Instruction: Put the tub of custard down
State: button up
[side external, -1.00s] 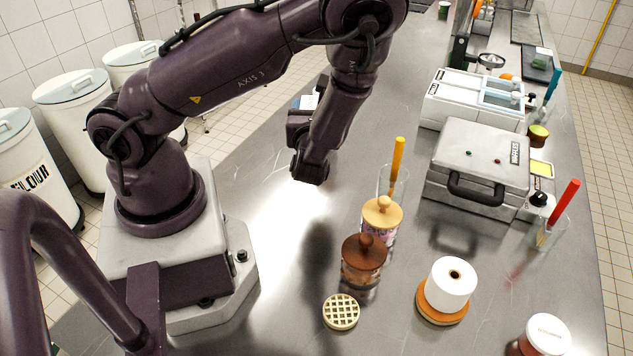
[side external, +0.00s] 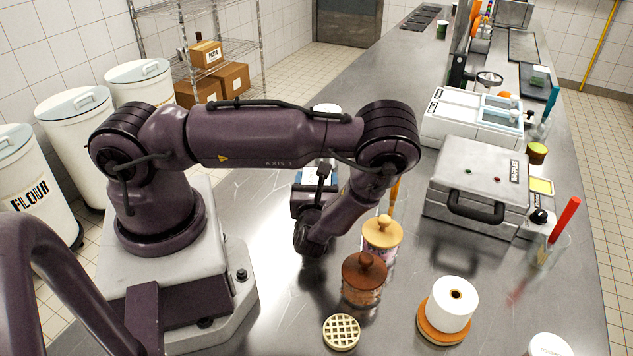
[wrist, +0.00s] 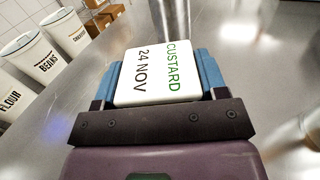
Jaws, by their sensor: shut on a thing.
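The tub of custard (wrist: 155,75) is a white block with a flat face lettered "CUSTARD 24 NOV" in the wrist view. My gripper (wrist: 160,84) is shut on it, with a blue finger on either side. In the side view my gripper (side external: 314,190) is over the steel bench, left of the jars, with a bit of the white tub (side external: 322,164) showing behind my wrist. My arm hides most of the tub there. I cannot tell whether its underside touches the bench.
A tan-lidded jar (side external: 382,232), a brown-lidded jar (side external: 363,278) and a round waffle (side external: 341,332) stand right and front. A white roll (side external: 450,305) and a waffle iron (side external: 478,190) are further right. The bench (side external: 275,215) left of the jars is clear.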

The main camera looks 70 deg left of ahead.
jog(key=shift+f, duration=0.15)
jog(key=o, duration=1)
jog(key=shift+d, duration=0.2)
jog(key=v, duration=1.1)
jog(key=shift+s+d, duration=0.15)
jog(key=shift+d, duration=0.15)
jog(key=shift+r, duration=0.2)
